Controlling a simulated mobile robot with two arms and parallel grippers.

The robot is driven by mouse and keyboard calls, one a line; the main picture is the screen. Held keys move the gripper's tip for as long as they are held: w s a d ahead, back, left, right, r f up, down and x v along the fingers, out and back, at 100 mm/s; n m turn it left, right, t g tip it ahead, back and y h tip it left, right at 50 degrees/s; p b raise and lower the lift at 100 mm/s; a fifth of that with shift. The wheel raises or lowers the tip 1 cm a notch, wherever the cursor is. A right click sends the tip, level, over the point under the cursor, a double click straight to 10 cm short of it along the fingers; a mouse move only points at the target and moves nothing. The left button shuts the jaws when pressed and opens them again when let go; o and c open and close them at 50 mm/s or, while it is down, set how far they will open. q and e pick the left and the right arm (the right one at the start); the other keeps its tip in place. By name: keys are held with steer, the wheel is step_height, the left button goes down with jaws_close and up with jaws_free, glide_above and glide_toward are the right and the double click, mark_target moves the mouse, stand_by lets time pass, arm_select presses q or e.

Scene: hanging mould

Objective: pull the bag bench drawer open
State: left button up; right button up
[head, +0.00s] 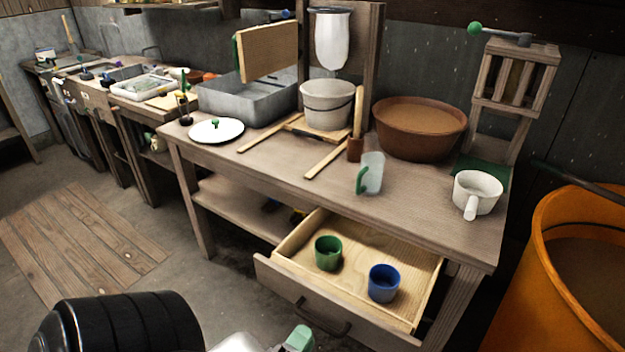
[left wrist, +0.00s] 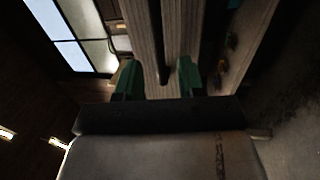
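The bag bench drawer (head: 345,240) stands pulled out from under the right part of the bench (head: 330,190). A green cup (head: 328,253) and a blue cup (head: 384,283) stand upright in it. Its dark bar handle (head: 322,320) is on the front panel. My left gripper (left wrist: 157,80) is open, its two green fingertips apart with wood and a dark gap in view beyond them. In the head view one green fingertip shows low, close to the handle; whether it touches is unclear. My right gripper is out of view.
On the bench are a glass jug (head: 370,173), a white handled pot (head: 477,192), a brown basin (head: 420,128), a grey bucket (head: 327,104) and a metal tub (head: 250,98). An orange barrel (head: 570,270) stands at the right. A slatted wooden mat (head: 80,235) lies on the floor at left.

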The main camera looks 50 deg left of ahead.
arm_select(q)
steer(key=v, duration=0.6)
steer(key=shift+s+f, duration=0.1)
stand_by(0.3)
